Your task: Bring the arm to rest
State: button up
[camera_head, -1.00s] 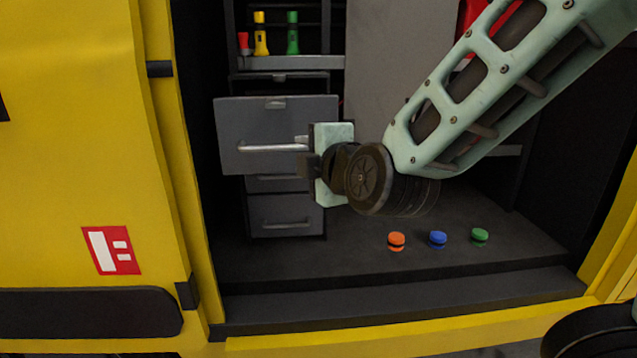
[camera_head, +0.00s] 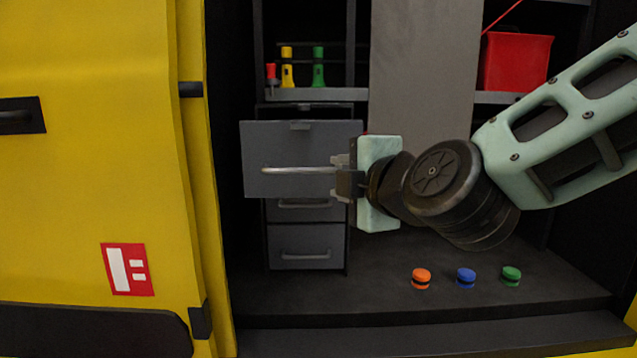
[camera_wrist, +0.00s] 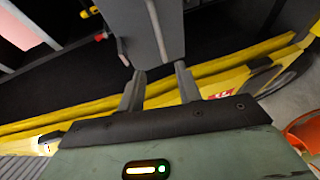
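The top drawer (camera_head: 290,145) of the grey cabinet stands pulled out, with a pale bar handle (camera_head: 290,170) across its front. My gripper (camera_head: 341,178) is at the right end of this handle in the head view, its fingers partly overlapping the handle's end there. In the wrist view my gripper (camera_wrist: 160,72) has two fingers spread apart with nothing clamped between them. The drawer front (camera_wrist: 148,28) and its handle (camera_wrist: 157,30) lie just beyond the fingertips in that view. I cannot tell whether a finger touches the handle.
Lower drawers (camera_head: 306,242) are shut. An orange puck (camera_head: 421,278), a blue puck (camera_head: 466,277) and a green puck (camera_head: 511,276) sit on the bay floor. Small torches (camera_head: 318,68) stand on the shelf. A red bucket (camera_head: 514,62) is upper right. A yellow panel (camera_head: 95,180) bounds the left.

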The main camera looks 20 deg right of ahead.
jog(key=s+a+f+m+g+y, duration=0.4)
jog(key=s+a+f+g, duration=0.6)
jog(key=f, duration=0.3)
jog(key=s+d+f+m+g+h, duration=0.4)
jog(key=s+f+m+g, duration=0.3)
jog(key=s, duration=0.4)
notch_tip(320, 180, up, 18)
jog(key=t+p, duration=0.1)
jog(key=p, duration=1.7)
jog(key=shift+s+f+h, duration=0.2)
jog(key=shift+s+h, duration=0.1)
jog(key=shift+h, duration=0.1)
